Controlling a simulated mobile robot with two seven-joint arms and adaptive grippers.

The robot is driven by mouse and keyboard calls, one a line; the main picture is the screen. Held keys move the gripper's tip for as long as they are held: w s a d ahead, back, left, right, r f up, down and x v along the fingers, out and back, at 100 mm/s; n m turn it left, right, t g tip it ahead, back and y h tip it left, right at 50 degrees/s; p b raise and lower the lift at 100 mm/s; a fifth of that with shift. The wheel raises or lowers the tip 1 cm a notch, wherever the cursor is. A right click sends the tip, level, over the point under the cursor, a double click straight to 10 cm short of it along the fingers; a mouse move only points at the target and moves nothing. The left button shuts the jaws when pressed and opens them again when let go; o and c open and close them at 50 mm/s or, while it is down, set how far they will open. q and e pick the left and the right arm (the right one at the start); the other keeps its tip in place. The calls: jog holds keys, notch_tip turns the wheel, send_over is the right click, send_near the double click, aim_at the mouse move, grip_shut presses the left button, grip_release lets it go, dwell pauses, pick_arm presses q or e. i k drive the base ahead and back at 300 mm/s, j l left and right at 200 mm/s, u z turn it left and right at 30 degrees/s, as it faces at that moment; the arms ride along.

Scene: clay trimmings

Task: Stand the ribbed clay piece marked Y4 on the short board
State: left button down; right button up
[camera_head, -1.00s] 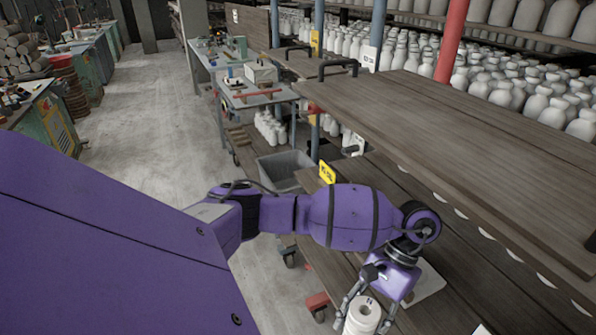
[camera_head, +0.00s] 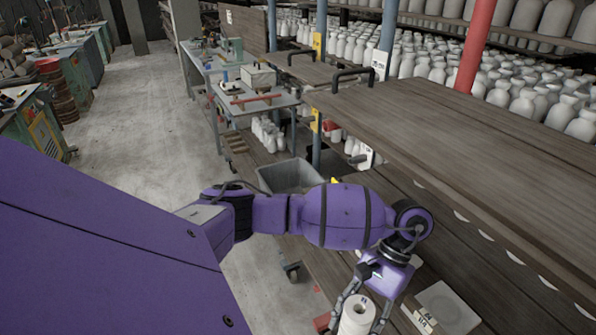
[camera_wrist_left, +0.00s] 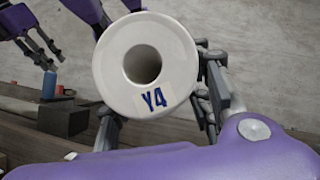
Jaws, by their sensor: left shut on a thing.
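The ribbed clay piece marked Y4 (camera_head: 357,318) is a white, thick-walled ring-ended cylinder, held upright at the bottom of the head view. My left gripper (camera_head: 362,300) is shut on it, with fingers on both sides. In the left wrist view its end face with the hole and the blue Y4 label (camera_wrist_left: 154,99) shows close up. A pale square plate (camera_head: 452,308) with a round mark lies right of the gripper, a tag at its near left edge. I cannot tell whether this is the short board. My right gripper (camera_wrist_left: 42,50) seems open and empty in the left wrist view.
A thick wooden shelf board (camera_head: 450,130) with black handles overhangs the dark lower planks (camera_head: 455,245) on the right. A grey bin (camera_head: 290,174) stands beyond my left arm. White bottles fill the racks behind. The concrete floor (camera_head: 140,130) at left is clear.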

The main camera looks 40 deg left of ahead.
aim_at(318, 72)
jog(key=i+j, duration=0.15)
jog(key=j, duration=0.4)
jog(key=i+j, duration=0.1)
jog(key=j, duration=0.5)
jog(key=i+j, duration=0.15)
jog(key=j, duration=0.4)
jog(key=i+j, duration=0.15)
jog(key=j, duration=0.4)
jog(key=i+j, duration=0.1)
jog(key=j, duration=0.5)
jog(key=i+j, duration=0.15)
jog(key=j, duration=0.4)
jog(key=i+j, duration=0.15)
jog(key=j, duration=0.4)
jog(key=i+j, duration=0.1)
jog(key=j, duration=0.45)
jog(key=j+z, duration=0.15)
jog(key=z, duration=0.25)
jog(key=j+z, duration=0.15)
jog(key=z, duration=0.2)
jog(key=j+z, duration=0.15)
jog(key=z, duration=0.25)
